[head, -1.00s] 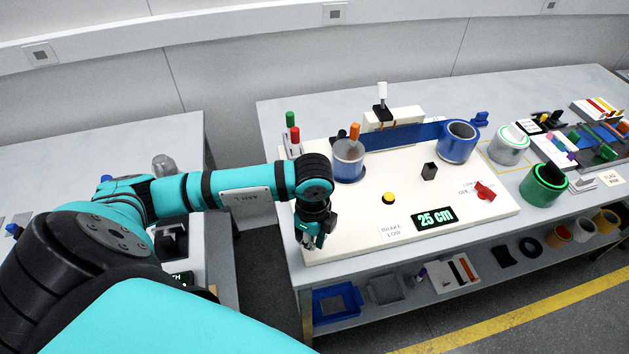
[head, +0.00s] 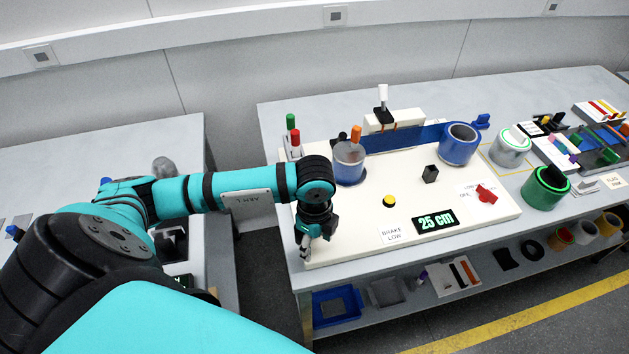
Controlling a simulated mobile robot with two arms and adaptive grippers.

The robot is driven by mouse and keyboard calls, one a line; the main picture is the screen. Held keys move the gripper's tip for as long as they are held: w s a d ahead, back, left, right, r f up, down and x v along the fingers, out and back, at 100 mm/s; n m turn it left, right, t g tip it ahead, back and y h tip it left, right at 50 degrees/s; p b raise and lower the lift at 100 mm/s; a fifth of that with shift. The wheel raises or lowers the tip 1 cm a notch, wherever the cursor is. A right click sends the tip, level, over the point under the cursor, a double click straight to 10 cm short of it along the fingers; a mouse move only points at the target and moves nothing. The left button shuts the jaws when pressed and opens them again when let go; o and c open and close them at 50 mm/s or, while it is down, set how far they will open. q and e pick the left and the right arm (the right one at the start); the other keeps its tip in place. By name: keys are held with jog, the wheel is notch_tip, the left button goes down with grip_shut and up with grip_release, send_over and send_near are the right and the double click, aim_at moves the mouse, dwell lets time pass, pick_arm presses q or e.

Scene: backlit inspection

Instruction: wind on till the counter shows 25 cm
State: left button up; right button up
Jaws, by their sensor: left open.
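The counter (head: 435,222) on the white winding board (head: 350,226) reads 25 cm in green digits. A clear-sided spool with a blue base (head: 349,172) and an orange crank handle (head: 356,134) stands on the board. A blue band (head: 405,136) runs from it to a blue roll (head: 459,145) at the right. A red knob (head: 486,194), a yellow button (head: 389,201) and a black block (head: 430,173) are on the board, with a BRAKE LOW label. My left gripper (head: 309,246) points down at the board's front left corner, open and empty, clear of the crank and knob. My right gripper is out of view.
A grey-white roll (head: 514,147) and a green roll (head: 545,187) stand right of the board. Red and green pens (head: 295,137) stand at its back left. A lower shelf holds a blue tray (head: 338,307) and other rolls. A gap separates the left bench.

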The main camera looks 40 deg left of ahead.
pick_arm(q)
notch_tip(320, 180, up, 8)
jog(key=p, duration=0.6)
dwell(0.4)
dwell(0.4)
